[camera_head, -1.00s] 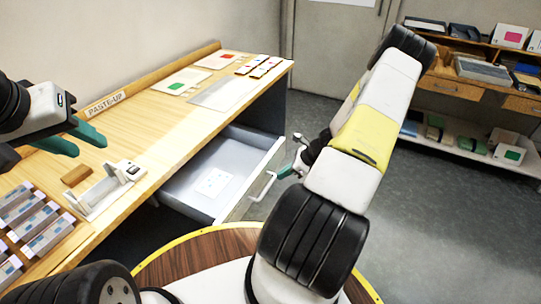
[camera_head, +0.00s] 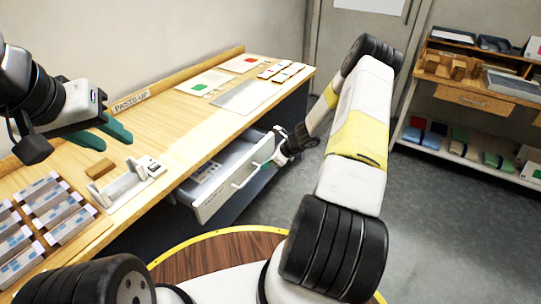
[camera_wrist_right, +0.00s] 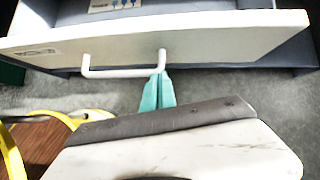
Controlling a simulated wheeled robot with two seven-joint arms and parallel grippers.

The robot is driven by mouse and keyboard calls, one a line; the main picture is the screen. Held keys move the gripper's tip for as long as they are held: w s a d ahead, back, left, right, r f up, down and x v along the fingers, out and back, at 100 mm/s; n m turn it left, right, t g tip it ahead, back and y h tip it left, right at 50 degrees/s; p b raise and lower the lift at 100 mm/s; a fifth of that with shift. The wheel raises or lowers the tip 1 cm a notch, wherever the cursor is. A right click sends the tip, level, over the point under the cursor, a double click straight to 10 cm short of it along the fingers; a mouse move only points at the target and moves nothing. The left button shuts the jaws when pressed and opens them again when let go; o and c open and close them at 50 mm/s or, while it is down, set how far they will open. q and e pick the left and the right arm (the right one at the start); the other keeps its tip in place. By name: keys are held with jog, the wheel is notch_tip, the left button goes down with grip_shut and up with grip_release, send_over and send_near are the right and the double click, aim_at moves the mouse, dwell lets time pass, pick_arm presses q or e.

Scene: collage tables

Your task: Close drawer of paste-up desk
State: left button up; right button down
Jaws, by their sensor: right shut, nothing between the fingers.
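The paste-up desk (camera_head: 190,118) has a wooden top, and its grey drawer (camera_head: 237,179) stands partly open below the front edge. A pale bar handle (camera_head: 249,177) runs along the drawer front; the handle (camera_wrist_right: 120,73) and drawer front (camera_wrist_right: 215,37) also fill the upper right wrist view. My right gripper (camera_head: 266,167) is at the drawer front, near one end of the handle. Its teal fingers (camera_wrist_right: 158,88) are together and empty, with the tips close to the handle's right end; contact is unclear. My left gripper (camera_head: 116,142) is open and empty above the desk top.
A white holder (camera_head: 124,184), a small wooden block (camera_head: 100,168) and several boxes (camera_head: 45,210) stand on the desk's near left. Sheets and small cards lie at its far end. A shelf unit (camera_head: 480,98) stands at the right. The grey floor (camera_head: 420,220) between is clear.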

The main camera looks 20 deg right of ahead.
jog(key=w+a, duration=0.2)
jog(key=w, duration=0.1)
jog(key=w+a, duration=0.6)
jog(key=shift+w+a, duration=0.2)
jog(key=shift+w, duration=0.15)
jog(key=shift+a, duration=0.15)
